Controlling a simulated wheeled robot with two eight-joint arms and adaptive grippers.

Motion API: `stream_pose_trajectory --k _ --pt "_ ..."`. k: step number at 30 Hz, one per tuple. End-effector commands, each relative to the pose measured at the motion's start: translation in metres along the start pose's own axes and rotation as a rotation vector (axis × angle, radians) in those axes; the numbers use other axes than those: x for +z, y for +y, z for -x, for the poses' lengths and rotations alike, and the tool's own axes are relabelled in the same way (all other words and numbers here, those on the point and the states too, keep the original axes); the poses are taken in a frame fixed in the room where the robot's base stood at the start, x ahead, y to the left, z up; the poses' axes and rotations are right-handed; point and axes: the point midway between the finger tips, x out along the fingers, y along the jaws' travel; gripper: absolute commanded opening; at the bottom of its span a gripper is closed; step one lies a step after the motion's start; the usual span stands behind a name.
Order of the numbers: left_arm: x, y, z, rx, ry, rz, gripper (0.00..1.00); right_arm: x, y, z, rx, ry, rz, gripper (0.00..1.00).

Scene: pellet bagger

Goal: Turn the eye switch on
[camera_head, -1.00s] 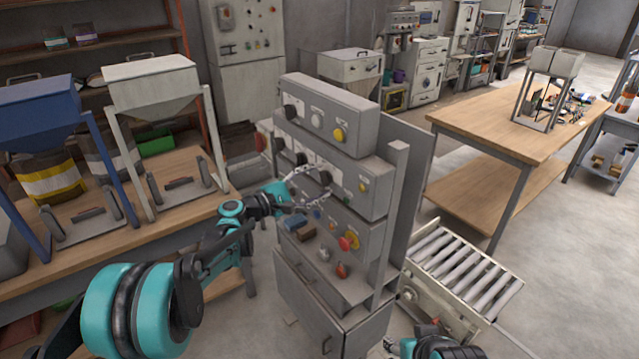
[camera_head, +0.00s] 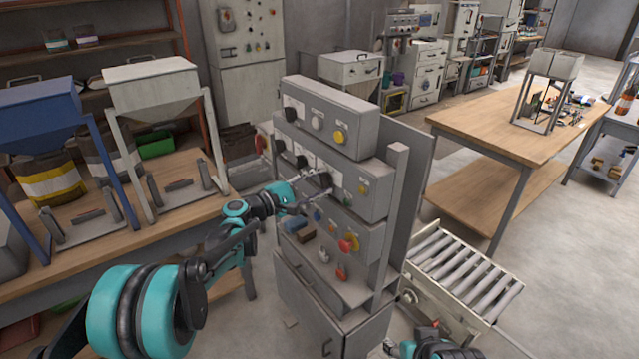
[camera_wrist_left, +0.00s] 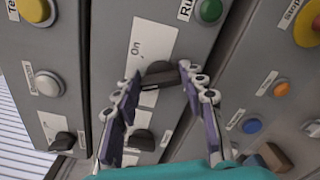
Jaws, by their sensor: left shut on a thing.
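The control stand (camera_head: 345,130) is grey, with stacked panels of knobs and buttons. A black switch knob (camera_wrist_left: 160,75) sits on a white plate with "On" printed on it. It also shows on the middle panel in the head view (camera_head: 326,179). My left gripper (camera_head: 321,188) reaches it from the left. In the left wrist view my left gripper (camera_wrist_left: 160,80) is shut on this knob, a fingertip on each side. No word naming the eye is legible. My right arm shows at the bottom edge; its fingers are not clear.
Close to the knob are another black knob (camera_wrist_left: 141,140), a green button (camera_wrist_left: 208,10) and a blue button (camera_wrist_left: 252,126). A red-and-yellow button (camera_head: 347,243) sits below. A roller conveyor (camera_head: 465,275) stands right of the stand; a bench with hoppers (camera_head: 150,85) stands left.

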Motion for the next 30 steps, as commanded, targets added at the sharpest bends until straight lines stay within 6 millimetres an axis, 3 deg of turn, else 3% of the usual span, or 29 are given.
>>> stream_pose_trajectory --k 30 --pt "-0.0012 -0.0049 -0.0001 -0.002 -0.002 -0.832 0.12 -0.0026 0.0000 0.0036 0.000 0.000 0.000 0.50"
